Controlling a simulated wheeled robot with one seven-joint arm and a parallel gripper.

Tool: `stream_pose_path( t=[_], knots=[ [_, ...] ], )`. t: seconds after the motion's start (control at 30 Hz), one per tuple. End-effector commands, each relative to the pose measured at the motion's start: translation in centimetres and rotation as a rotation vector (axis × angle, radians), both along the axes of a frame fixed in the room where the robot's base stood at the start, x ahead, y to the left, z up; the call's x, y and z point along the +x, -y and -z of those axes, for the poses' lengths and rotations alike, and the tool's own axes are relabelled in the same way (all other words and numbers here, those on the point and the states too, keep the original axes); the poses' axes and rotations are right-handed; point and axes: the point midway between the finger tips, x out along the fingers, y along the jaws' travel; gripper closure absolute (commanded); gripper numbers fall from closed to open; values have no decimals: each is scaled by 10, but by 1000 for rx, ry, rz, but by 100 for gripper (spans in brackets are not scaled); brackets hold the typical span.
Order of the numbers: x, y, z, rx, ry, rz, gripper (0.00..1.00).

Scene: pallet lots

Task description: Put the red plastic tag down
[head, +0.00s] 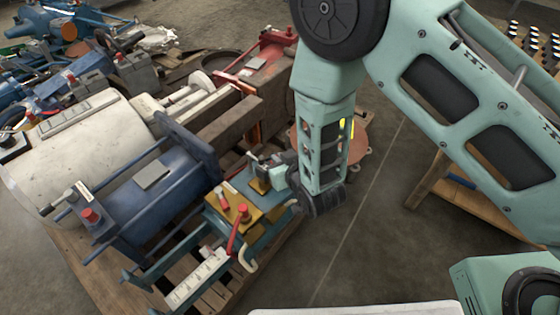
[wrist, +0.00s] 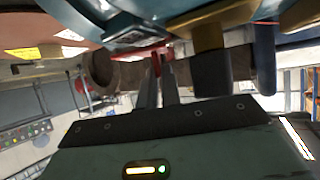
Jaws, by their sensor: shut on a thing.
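My gripper (head: 262,160) reaches left from the end of my arm, over the blue and yellow machine on the pallet in the head view. In the wrist view its two dark fingers (wrist: 160,76) are close together. A small red piece, which looks like the red plastic tag (wrist: 156,62), shows between the fingertips. The gripper is shut on it. Most of the tag is hidden by the fingers, and I cannot make it out in the head view. I cannot tell whether it touches anything beneath.
The blue and yellow machine (head: 233,206) has red knobs and a red lever. A blue machine (head: 165,190) and a large cream cylinder (head: 75,150) crowd the pallet to the left. A wooden table (head: 430,185) stands at right. Bare concrete floor (head: 365,245) lies between.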

Motion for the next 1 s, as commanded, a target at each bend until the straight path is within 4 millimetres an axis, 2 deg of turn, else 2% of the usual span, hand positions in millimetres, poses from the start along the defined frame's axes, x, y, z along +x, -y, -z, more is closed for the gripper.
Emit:
stream_pose_path(
  t=[0.53,0.57,0.6,0.87,1.0],
  knots=[
    [0,0,12,0,-1,0,100],
    [0,0,11,0,-1,0,89],
    [0,0,10,0,-1,0,85],
    [0,0,9,0,-1,0,85],
    [0,0,-3,0,1,0,85]
  ],
)
